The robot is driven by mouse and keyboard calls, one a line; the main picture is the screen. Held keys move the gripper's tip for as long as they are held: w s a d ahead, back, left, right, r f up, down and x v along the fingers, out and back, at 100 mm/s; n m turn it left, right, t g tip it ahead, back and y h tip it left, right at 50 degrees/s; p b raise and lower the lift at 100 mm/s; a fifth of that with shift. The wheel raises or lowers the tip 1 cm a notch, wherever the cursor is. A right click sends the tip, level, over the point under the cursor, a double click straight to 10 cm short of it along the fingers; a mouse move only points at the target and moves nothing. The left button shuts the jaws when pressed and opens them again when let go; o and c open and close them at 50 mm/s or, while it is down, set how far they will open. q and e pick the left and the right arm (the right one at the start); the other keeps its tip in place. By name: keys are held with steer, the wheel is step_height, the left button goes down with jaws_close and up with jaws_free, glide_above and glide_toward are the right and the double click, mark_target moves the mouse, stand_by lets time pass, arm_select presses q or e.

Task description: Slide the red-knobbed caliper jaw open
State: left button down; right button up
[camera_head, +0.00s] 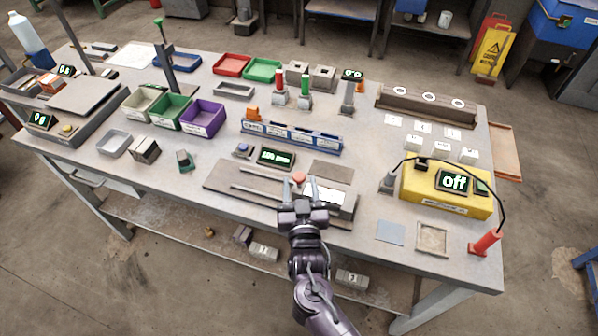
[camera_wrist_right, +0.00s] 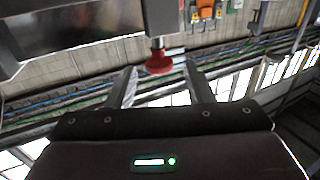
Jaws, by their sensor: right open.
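The red knob (camera_head: 298,178) shows between the fingertips of my right gripper (camera_head: 299,186) in the head view. It also shows in the right wrist view (camera_wrist_right: 159,64) as a red cap on a short metal stem. My right gripper (camera_wrist_right: 160,82) is open, with one finger on each side of the knob's line and no visible contact. The caliper is a long grey fixture with rails (camera_head: 255,190) on the table's front part. My gripper and arm hide part of it and of the jaw. My left gripper is not in view.
A small display (camera_head: 276,157) and a blue labelled rack (camera_head: 292,137) stand behind the caliper. A yellow box reading "off" (camera_head: 445,190) with a cable is to the right. Coloured bins (camera_head: 172,110) are at the left. A flat grey plate (camera_head: 332,172) lies beside the knob.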

mark_target(300, 182)
steer(key=w, duration=0.2)
steer(key=shift+w+a, duration=0.1)
steer(key=shift+w, duration=0.55)
steer(key=shift+f, duration=0.1)
steer(key=c, duration=0.6)
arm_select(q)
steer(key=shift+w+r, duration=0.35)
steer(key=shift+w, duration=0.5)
arm_select(e)
jaws_close()
